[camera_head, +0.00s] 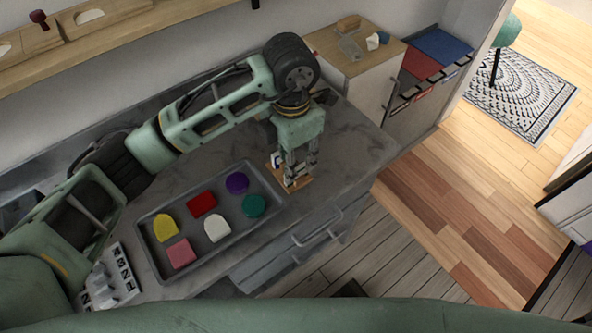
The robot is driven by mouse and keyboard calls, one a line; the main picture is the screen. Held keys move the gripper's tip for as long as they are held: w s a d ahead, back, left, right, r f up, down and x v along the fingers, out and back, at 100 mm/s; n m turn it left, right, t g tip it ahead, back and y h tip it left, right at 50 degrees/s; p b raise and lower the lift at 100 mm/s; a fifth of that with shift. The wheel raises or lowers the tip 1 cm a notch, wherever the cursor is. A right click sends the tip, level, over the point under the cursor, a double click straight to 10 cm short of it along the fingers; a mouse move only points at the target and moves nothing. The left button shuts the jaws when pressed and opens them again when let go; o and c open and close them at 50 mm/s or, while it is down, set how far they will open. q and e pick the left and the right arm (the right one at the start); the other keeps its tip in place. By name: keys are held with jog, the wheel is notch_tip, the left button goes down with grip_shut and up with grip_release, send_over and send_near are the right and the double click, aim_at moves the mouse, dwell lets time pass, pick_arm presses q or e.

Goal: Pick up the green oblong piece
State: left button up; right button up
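The green piece (254,206) is teal and rounded. It lies at the right end of a grey tray (192,256) on the dark counter, below a purple piece and right of a white one. My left gripper (299,180) points down to the right of the tray, apart from the green piece. Its fingertips are low over a small wooden object (294,187) on the counter. The fingers are small and overlap this object, so I cannot tell whether they are open or shut on it. My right gripper is not in view.
The tray also holds yellow (164,228), red (202,203), pink (180,252), white (217,228) and purple (237,183) pieces. A pale block with lettered parts (112,283) stands left of the tray. The counter right of my gripper is clear. A wooden-topped cabinet (358,65) stands behind.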

pick_arm(q)
jog(key=shift+f+p, duration=0.45)
jog(key=shift+f, duration=1.65)
jog(key=shift+c, duration=0.4)
grip_shut()
jog(key=shift+w, duration=0.1)
